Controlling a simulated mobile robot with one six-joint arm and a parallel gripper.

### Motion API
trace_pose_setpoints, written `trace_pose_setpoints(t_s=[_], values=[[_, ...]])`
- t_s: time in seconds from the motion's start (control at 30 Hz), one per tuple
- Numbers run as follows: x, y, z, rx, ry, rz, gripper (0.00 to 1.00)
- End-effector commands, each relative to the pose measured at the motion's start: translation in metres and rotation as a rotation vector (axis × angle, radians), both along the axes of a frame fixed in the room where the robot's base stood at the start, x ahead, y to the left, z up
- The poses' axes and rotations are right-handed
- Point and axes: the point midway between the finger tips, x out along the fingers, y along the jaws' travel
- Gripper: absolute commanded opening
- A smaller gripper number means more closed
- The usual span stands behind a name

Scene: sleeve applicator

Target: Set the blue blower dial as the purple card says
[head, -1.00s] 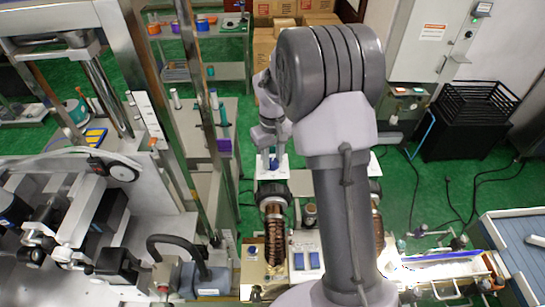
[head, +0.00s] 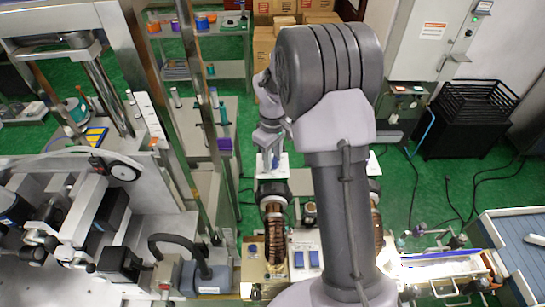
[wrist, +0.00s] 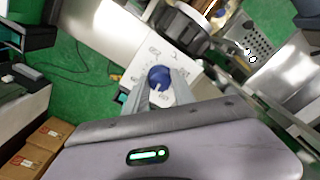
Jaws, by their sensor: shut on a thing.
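The blue blower dial (wrist: 158,76) is a round knob on a white plate (wrist: 178,62) with small dark marks around it, too small to read. My gripper (wrist: 160,88) is shut on the dial, with one grey finger on each side. A pale notch or line shows on the dial's near side, between the fingers. In the head view my gripper (head: 269,160) is small, over the white plate (head: 283,166), and partly hides the dial. A small purple patch (head: 224,146) shows on the grey bench at the left; I cannot tell whether it is the purple card.
A dark ring-shaped blower part (wrist: 178,28) stands close beyond the plate. Ribbed brown coils (head: 275,235) stand nearer the head camera. Cardboard boxes (wrist: 30,155) are at the wrist view's lower left.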

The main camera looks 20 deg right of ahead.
Motion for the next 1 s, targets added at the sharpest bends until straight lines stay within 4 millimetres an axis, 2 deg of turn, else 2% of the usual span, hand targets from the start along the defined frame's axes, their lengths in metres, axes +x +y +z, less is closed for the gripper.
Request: trace_pose_setpoints(t_s=[0.17,0.2,0.3,0.67,0.77,0.87,1.0], values=[[-0.001,0.000,-0.001,0.001,0.003,-0.001,0.00],[-0.001,0.000,-0.001,0.001,0.003,-0.001,0.36],[-0.001,0.000,-0.001,0.000,0.002,-0.001,0.52],[0.000,0.000,0.005,0.000,0.000,-0.002,0.52],[0.001,0.000,0.021,0.000,-0.002,-0.001,0.52],[0.001,0.000,0.048,-0.001,-0.005,-0.001,0.52],[0.001,0.000,0.094,-0.001,-0.005,-0.002,0.52]])
